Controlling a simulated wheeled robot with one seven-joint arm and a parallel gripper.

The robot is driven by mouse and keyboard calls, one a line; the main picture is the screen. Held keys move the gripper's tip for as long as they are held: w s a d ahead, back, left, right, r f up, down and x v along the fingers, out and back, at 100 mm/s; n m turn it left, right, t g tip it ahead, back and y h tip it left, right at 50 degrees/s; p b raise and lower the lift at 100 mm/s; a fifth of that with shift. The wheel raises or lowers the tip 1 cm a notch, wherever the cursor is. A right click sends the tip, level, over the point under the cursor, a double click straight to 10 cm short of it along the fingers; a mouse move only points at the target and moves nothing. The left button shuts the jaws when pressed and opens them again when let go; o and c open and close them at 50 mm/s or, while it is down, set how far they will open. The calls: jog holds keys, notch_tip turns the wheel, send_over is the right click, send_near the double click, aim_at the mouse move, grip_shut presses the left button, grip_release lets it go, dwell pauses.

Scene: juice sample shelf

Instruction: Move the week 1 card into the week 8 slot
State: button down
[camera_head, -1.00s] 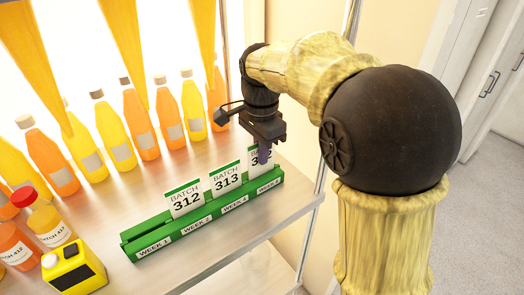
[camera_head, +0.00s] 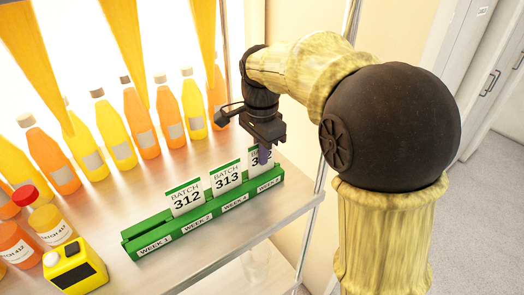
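The green card rack (camera_head: 150,243) stands on the shelf with slots labelled week 1, week 2, week 4 and week 8. The week 1 slot holds no card. A white card "BATCH 312" (camera_head: 186,199) stands above week 2, and "BATCH 313" (camera_head: 226,180) above week 4. A third white card (camera_head: 254,163) stands upright at the week 8 end, level in line with the others. Its text is mostly covered by my gripper (camera_head: 264,155). The dark fingers point down over this card's upper part. Whether they grip it or stand apart is hidden.
Several orange and yellow bottles (camera_head: 141,122) line the back of the shelf. A red-capped bottle (camera_head: 48,225) and a yellow device (camera_head: 75,272) stand left of the rack. A metal shelf post (camera_head: 322,165) rises just right of it. The shelf's front edge is close.

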jog(key=shift+f, duration=0.45)
jog(key=c, duration=1.6)
grip_release()
jog(key=shift+o, duration=0.2)
jog(key=shift+r, duration=0.1)
notch_tip(320, 180, up, 12)
jog(key=shift+f, duration=0.1)
jog(key=shift+w, duration=0.1)
